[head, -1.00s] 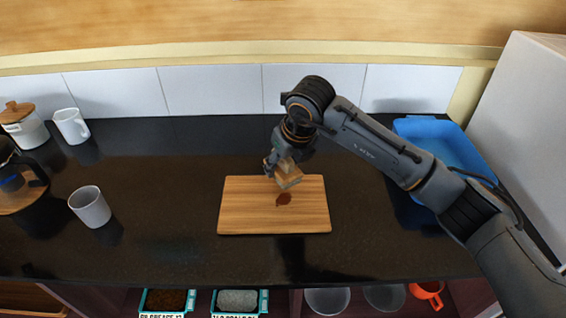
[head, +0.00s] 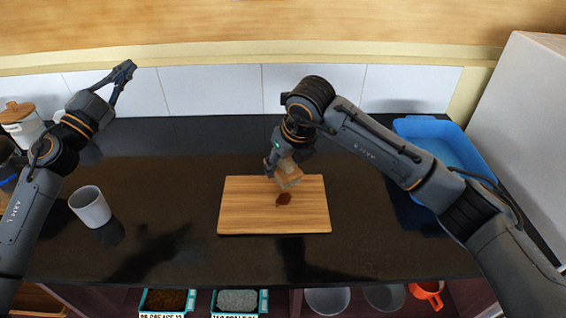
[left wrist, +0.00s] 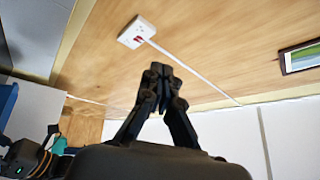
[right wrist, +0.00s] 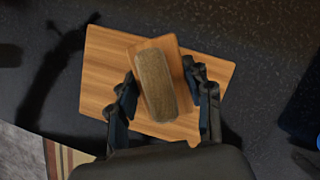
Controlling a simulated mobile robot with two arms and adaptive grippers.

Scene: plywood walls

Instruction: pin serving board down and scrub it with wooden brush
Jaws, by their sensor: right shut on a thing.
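The wooden serving board (head: 245,208) lies flat on the dark counter, with a dark red-brown stain (head: 284,199) right of its middle. My right gripper (head: 275,166) is shut on the wooden brush (head: 290,174) over the board's back edge. I cannot tell whether the brush touches the board. In the right wrist view the brush (right wrist: 155,85) sits between the two fingers, its textured brown block facing the camera, with the board (right wrist: 105,75) behind. My left gripper (head: 122,78) is raised at the left, away from the board. Its fingertips meet, empty, in the left wrist view (left wrist: 158,72).
A grey cup (head: 90,207) stands on the counter near my left arm. A lidded canister (head: 22,125) is at the back left. A blue tray (head: 450,145) lies at the right behind my right arm. Bins and bowls sit on the shelf below.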

